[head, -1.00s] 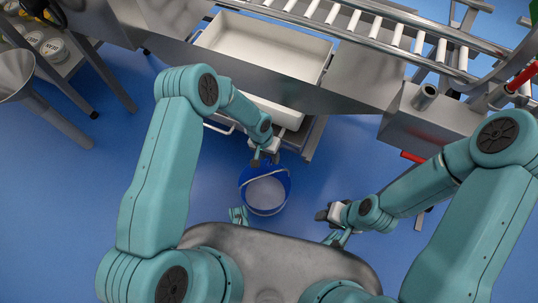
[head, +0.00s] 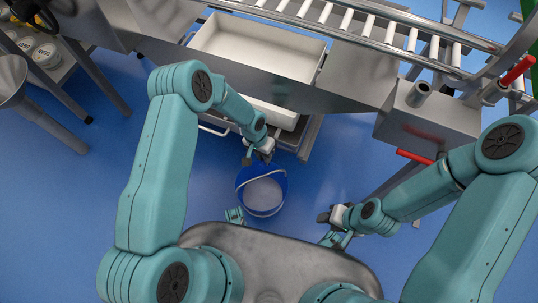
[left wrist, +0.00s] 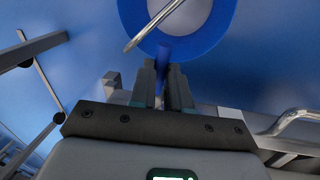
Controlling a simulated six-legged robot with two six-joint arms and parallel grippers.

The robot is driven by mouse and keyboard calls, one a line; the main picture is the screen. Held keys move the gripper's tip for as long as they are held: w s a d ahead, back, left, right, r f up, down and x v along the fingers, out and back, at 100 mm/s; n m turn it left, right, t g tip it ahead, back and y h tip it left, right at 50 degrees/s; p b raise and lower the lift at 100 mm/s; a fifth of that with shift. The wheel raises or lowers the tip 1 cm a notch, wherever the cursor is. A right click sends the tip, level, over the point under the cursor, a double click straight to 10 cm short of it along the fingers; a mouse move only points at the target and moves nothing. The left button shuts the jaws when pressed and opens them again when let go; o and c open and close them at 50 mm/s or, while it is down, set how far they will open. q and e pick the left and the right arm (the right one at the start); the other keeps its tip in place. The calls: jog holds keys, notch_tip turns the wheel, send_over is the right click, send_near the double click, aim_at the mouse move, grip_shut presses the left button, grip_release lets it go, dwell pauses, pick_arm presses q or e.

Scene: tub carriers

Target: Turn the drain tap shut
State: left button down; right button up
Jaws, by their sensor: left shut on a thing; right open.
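A red lever (head: 415,157) sticks out below the steel trough at the right; it looks like the drain tap's handle, but the tap body is hidden. The bucket is upright with a pale inside. My right gripper (head: 332,228) is open and empty, low in front of my body, left of and nearer than the red lever.
A white tub (head: 262,50) sits in the steel frame, with another pale tub (head: 270,113) below. A roller conveyor (head: 390,28) runs along the back right. A second red handle (head: 518,70) is at the far right. Shelves with pots (head: 47,55) stand left.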

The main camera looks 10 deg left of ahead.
pick_arm(q)
jog(key=shift+w+a+m, duration=0.1)
jog(key=shift+m, duration=0.4)
jog(key=shift+w+a+m+g+y+b, duration=0.35)
jog(key=shift+w+m+b, duration=0.65)
jog(key=shift+m, duration=1.35)
jog(key=shift+w+a+m+g+y+b, duration=0.2)
jog(key=shift+w+a+m+y+b, duration=0.3)
jog(key=shift+m+b, duration=1.4)
jog(key=shift+w+a+m+g+y+b, duration=0.25)
jog(key=shift+w+a+m+b, duration=0.4)
jog(key=shift+m, duration=2.1)
pick_arm(e)
notch_tip(320, 180, down, 7)
jog(key=w, duration=0.1)
jog(key=shift+d+m+t, duration=0.3)
jog(key=shift+d, duration=0.15)
pick_arm(q)
jog(key=shift+w+d, duration=0.2)
pick_arm(e)
jog(key=shift+w, duration=0.15)
pick_arm(q)
jog(key=c, duration=1.1)
grip_release()
jog(key=shift+r, duration=0.1)
